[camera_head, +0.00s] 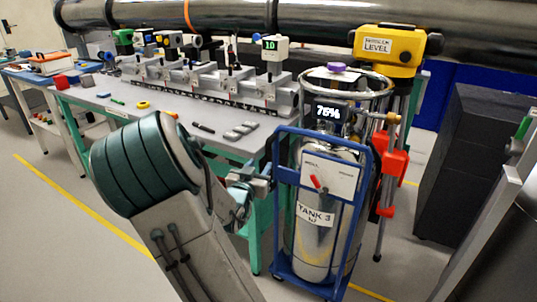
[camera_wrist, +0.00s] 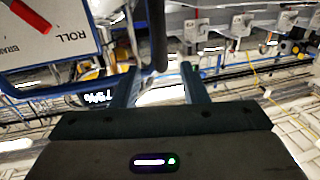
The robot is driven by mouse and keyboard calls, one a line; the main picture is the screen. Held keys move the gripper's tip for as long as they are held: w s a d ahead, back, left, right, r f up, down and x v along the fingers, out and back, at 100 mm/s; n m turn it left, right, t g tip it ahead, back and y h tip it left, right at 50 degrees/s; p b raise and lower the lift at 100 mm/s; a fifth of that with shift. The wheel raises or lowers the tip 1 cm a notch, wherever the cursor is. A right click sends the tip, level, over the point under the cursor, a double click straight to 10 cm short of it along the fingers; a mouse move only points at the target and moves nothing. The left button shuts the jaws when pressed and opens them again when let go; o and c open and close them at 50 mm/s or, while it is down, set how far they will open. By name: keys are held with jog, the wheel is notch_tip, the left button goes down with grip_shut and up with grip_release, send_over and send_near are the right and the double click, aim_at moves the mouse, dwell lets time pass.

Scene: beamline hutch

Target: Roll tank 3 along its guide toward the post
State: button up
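Tank 3 (camera_head: 312,240) is a silver cylinder with a "TANK 3" label, standing upright in a blue wheeled frame (camera_head: 279,215). A white placard (camera_head: 340,178) on the frame carries a red lever; in the wrist view the placard (camera_wrist: 75,22) reads "ROLL" and, partly cut off, "BRAKE". My gripper (camera_head: 262,180) is at the left side of the frame, by its upright. In the wrist view my gripper's fingers (camera_wrist: 162,62) are apart, with a dark upright bar (camera_wrist: 158,35) at the gap between their tips; contact cannot be told. I cannot make out a guide.
A bench (camera_head: 180,108) with rail-mounted instruments stands behind and left. A yellow level (camera_head: 386,50) on a tripod with red clamps (camera_head: 391,165) stands close right of the tank. A dark cabinet (camera_head: 462,160) is further right. Yellow floor lines (camera_head: 85,207) cross the open floor at left.

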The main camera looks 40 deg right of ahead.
aim_at(268, 153)
jog(key=x, duration=0.9)
jog(key=shift+w+d+b, duration=0.1)
jog(key=shift+d+b, duration=0.05)
jog(key=shift+b, duration=0.15)
grip_shut()
